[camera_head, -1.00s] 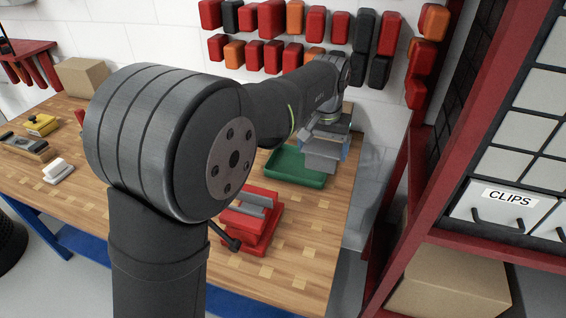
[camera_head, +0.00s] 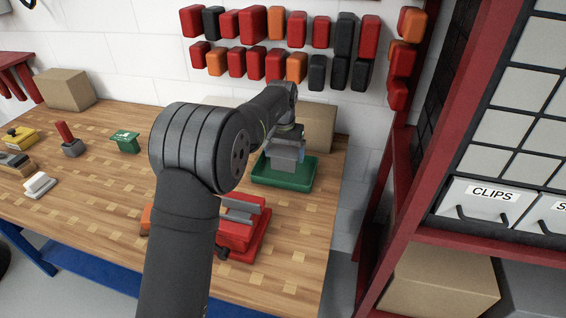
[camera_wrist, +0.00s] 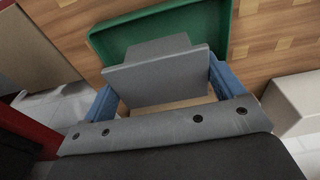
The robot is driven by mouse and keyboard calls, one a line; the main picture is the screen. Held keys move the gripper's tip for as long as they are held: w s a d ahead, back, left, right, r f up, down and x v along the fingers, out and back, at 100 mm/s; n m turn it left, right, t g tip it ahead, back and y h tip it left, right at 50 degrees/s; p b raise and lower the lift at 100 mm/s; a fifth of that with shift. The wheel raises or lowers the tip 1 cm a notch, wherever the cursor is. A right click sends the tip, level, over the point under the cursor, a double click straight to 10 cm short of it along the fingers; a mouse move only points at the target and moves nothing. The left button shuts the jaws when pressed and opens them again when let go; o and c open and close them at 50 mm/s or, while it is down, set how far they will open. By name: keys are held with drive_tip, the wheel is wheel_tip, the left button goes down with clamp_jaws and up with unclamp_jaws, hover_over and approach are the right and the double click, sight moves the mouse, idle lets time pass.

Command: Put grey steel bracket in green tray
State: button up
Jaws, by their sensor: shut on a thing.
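The grey steel bracket (camera_head: 284,160) is held by my gripper (camera_head: 288,149) at the back right of the bench. In the wrist view the blue fingers (camera_wrist: 162,90) are shut on the bracket (camera_wrist: 160,76), one at each side of it. The green tray (camera_head: 290,185) lies on the bench beneath and behind the bracket in the head view. In the wrist view the tray (camera_wrist: 108,38) shows beyond the bracket, which hides part of it. The gap between the bracket and the tray floor is hard to judge.
A red vise (camera_head: 240,230) with a grey piece in its jaws stands in front of the tray. A cardboard box (camera_head: 318,125) stands behind the tray. A red shelf frame (camera_head: 385,200) rises at the right. The bench left of my arm is partly clear.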

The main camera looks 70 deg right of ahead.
sight(283, 163)
drive_tip(key=shift+w+d+f, duration=0.1)
drive_tip(key=shift+w+f, duration=0.15)
drive_tip(key=shift+f, duration=1.9)
drive_tip(key=shift+f, duration=0.1)
drive_tip(key=o, duration=1)
drive_tip(key=shift+c, duration=0.2)
drive_tip(key=r, duration=0.4)
drive_tip(key=a+r, duration=0.1)
drive_tip(key=r, duration=0.7)
drive_tip(key=shift+a+r, duration=0.1)
drive_tip(key=shift+a, duration=0.15)
drive_tip(key=f, duration=0.4)
drive_tip(key=d+f, duration=0.1)
drive_tip(key=f, duration=0.7)
drive_tip(key=shift+d+f, duration=0.25)
wheel_tip(283, 163, up, 3)
drive_tip(key=shift+r, duration=0.4)
